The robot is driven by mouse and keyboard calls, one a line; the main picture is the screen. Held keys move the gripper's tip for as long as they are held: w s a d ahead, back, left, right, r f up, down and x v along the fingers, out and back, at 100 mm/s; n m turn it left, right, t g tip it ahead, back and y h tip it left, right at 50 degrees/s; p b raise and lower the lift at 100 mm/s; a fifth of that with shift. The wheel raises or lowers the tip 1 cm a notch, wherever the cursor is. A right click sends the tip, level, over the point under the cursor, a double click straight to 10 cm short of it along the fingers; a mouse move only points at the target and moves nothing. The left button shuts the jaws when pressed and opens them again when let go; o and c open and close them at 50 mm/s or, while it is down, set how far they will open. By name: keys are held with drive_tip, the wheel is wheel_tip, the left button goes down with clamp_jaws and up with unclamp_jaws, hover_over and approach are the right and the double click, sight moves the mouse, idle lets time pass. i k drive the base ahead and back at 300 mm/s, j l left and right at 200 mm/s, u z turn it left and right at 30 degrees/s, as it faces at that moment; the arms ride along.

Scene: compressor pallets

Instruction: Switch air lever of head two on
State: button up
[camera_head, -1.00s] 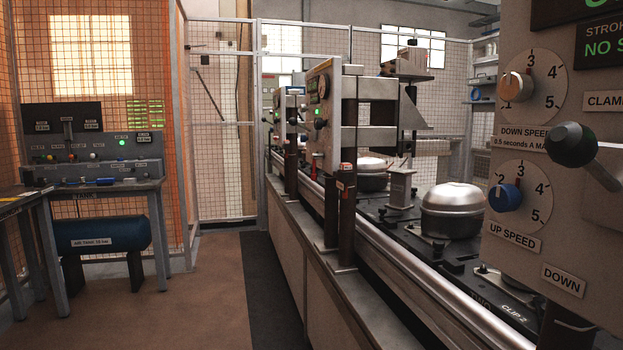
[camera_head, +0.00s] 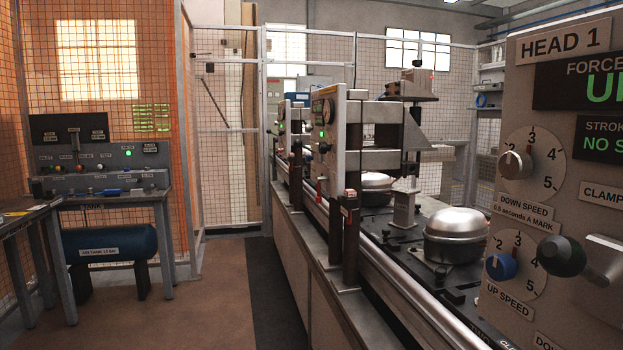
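A farther press head with a light panel (camera_head: 324,122) stands along the line in the middle of the view. It carries a gauge, a lit green lamp (camera_head: 323,147) and small controls. A small red part (camera_head: 319,188) shows at its lower edge; I cannot tell whether it is the air lever or how it is set. No number is readable on this head. The near panel, marked HEAD 1 (camera_head: 557,41), fills the right side, with a black-knobbed lever (camera_head: 562,256) sticking out from it. My gripper is not in view.
The conveyor rail (camera_head: 405,290) runs between the heads, with a silver compressor (camera_head: 456,235) on a dark pallet. At left are a control bench (camera_head: 100,190) and a blue air tank (camera_head: 108,243). The brown floor (camera_head: 215,290) between is clear; mesh fencing stands behind.

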sight(319, 191)
drive_tip(key=i+j+z, duration=0.15)
drive_tip(key=i+j, duration=0.2)
drive_tip(key=i+j+z, duration=0.15)
drive_tip(key=i+j, duration=0.2)
drive_tip(key=i+j+z, duration=0.1)
drive_tip(key=i+j, duration=0.2)
drive_tip(key=j, duration=0.15)
drive_tip(key=i+j+z, duration=0.15)
drive_tip(key=i+j, duration=0.15)
drive_tip(key=i+j+z, duration=0.15)
drive_tip(key=j, duration=0.45)
drive_tip(key=i, duration=0.1)
